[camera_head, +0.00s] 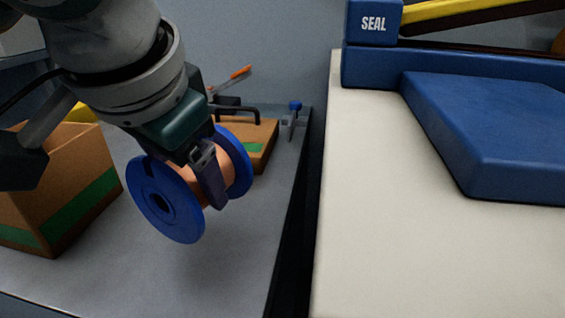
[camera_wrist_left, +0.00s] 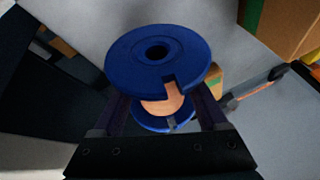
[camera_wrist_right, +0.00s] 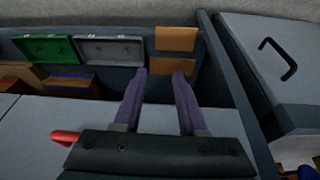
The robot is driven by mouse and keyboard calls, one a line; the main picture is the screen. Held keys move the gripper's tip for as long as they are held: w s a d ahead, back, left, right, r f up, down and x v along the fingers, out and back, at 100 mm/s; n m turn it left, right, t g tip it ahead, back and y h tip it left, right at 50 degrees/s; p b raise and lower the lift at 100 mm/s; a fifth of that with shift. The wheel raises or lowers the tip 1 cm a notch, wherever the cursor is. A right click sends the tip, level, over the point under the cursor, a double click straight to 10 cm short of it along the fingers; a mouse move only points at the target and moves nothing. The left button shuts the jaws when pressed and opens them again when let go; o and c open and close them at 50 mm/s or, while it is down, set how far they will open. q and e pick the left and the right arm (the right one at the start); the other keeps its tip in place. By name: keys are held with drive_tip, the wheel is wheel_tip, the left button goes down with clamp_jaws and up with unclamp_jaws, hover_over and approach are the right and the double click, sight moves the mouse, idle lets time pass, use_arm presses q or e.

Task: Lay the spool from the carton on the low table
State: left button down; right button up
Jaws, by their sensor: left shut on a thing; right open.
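The spool has blue flanges and a copper-coloured core (camera_head: 168,201); it also shows in the left wrist view (camera_wrist_left: 163,55). My left gripper (camera_head: 212,182) is shut on its core between the flanges and holds it tilted above the grey table (camera_head: 225,270). A gap seems to separate the spool from the tabletop. The open-topped brown carton (camera_head: 62,195) with a green band stands on the grey table to the spool's left; its inside is mostly hidden. My right gripper (camera_wrist_right: 160,85) is open and empty in its wrist view, and outside the head view.
A flat brown box (camera_head: 262,140) and small tools lie behind the spool. A dark gap divides the grey table from a cream worktop (camera_head: 390,250) carrying a blue sealing machine (camera_head: 374,24). The grey table's front is clear.

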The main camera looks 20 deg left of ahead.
sight(172, 167)
use_arm(q)
wheel_tip(172, 167, down, 4)
drive_tip(key=shift+r+b, duration=0.2)
drive_tip(key=shift+b, duration=0.5)
drive_tip(key=shift+r, duration=0.1)
unclamp_jaws()
drive_tip(key=p+v, duration=0.6)
drive_tip(key=v, duration=0.5)
drive_tip(key=shift+w+r, duration=0.1)
drive_tip(key=shift+w, duration=0.05)
drive_tip(key=shift+s+d+r+p, duration=0.15)
drive_tip(key=shift+s+r+p, duration=0.2)
drive_tip(key=shift+p, duration=0.25)
